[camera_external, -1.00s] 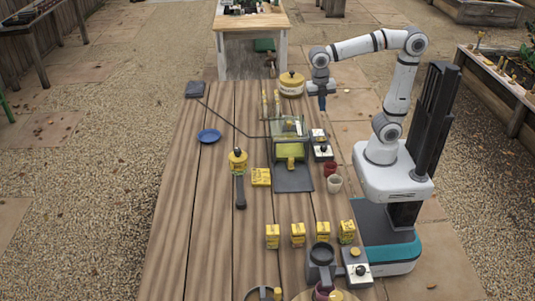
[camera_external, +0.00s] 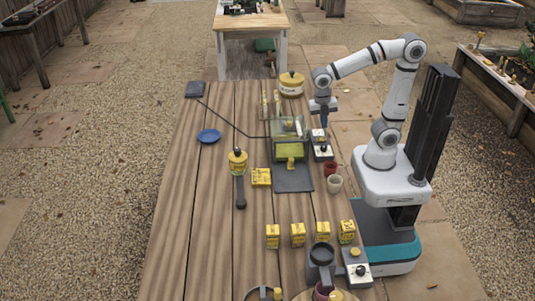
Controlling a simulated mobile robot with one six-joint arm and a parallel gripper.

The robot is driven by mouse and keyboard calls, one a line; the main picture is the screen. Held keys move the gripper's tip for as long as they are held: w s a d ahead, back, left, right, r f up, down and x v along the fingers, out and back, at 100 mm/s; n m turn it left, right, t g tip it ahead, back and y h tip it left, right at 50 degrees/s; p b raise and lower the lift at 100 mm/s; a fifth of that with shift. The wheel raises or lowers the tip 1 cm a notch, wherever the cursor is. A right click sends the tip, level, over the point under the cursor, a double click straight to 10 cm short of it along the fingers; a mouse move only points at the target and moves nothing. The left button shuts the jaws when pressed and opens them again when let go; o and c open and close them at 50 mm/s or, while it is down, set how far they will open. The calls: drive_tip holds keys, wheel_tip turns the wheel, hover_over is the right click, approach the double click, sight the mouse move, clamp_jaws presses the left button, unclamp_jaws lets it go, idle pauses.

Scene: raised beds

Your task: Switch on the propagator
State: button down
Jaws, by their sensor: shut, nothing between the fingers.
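The propagator (camera_external: 289,152), a box with a clear greenish cover and a yellow front piece, stands on a dark mat on the long wooden table. A cable runs from it to a dark block at the table's far left corner. A small control box (camera_external: 322,152) with a pale top and a dark knob sits at its right side. My gripper (camera_external: 324,124) is shut and empty, pointing down just above the far end of this control box. Whether the fingertips touch the box cannot be told.
A red pot (camera_external: 330,168) and a cream pot (camera_external: 334,184) stand close in front of the control box. A yellow-lidded tin (camera_external: 291,84) stands behind. Several yellow cartons, a second switch box (camera_external: 358,272) and a blue plate (camera_external: 208,136) are also on the table.

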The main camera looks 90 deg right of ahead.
sight(325, 138)
drive_tip(key=shift+s+f+b, duration=0.2)
drive_tip(key=shift+f+b, duration=0.05)
drive_tip(key=shift+f, duration=1.1)
drive_tip(key=shift+s+f+b, duration=0.2)
drive_tip(key=shift+f, duration=1.15)
drive_tip(key=shift+s+f, duration=0.1)
drive_tip(key=shift+f, duration=0.1)
drive_tip(key=shift+w+r+p, duration=0.2)
drive_tip(key=shift+w+p, duration=0.15)
drive_tip(key=shift+w, duration=0.45)
wheel_tip(325, 138, up, 14)
drive_tip(key=w+p, duration=0.2)
drive_tip(key=p, duration=0.3)
